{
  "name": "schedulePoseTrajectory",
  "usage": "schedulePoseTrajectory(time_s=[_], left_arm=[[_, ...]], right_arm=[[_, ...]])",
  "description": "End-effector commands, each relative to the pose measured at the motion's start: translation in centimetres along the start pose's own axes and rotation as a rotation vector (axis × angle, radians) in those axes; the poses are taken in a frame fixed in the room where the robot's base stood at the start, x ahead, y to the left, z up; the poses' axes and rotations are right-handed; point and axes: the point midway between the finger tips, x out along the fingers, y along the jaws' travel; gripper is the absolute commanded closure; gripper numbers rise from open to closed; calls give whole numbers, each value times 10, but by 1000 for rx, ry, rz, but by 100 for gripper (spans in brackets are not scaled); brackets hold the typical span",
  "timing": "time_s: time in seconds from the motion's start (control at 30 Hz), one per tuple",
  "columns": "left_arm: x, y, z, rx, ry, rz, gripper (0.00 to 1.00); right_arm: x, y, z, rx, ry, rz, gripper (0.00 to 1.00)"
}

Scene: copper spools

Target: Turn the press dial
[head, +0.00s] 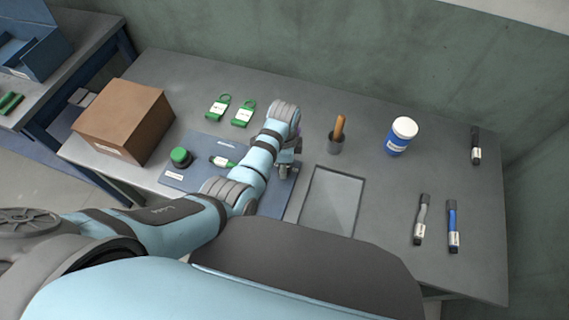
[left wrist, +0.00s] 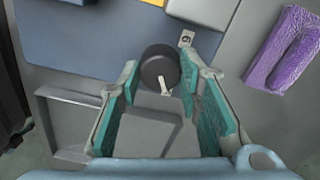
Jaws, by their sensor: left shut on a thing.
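The press dial is a dark round knob (left wrist: 158,62) with a white pointer, seen in the left wrist view between the two teal-padded fingers of my left gripper (left wrist: 163,80). The fingers are shut on its sides. A small numbered tag (left wrist: 186,38) is beside the dial; its mark looks like a 6 or 9. In the head view my left gripper (head: 287,168) is low at the right side of the blue panel (head: 262,205), and my arm and gripper hide the dial. My right gripper is not in view.
A green button (head: 180,157) is on the panel's left. A shallow grey tray (head: 332,200) is right of the gripper.

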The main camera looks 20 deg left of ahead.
Motion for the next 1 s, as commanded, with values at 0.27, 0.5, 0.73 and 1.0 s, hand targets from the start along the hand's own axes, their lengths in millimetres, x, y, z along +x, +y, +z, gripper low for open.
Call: schedulePoseTrajectory(time_s=[0.27, 0.5, 0.73, 1.0], left_arm=[[-2, 1, 0, -124, -1, 4, 96], [-3, 1, 0, -326, -1, 5, 96], [-2, 1, 0, -545, -2, 4, 96], [-1, 0, 1, -802, -2, 2, 96]], right_arm=[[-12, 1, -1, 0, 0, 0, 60], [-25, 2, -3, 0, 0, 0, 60], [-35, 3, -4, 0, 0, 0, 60], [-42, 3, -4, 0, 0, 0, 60]])
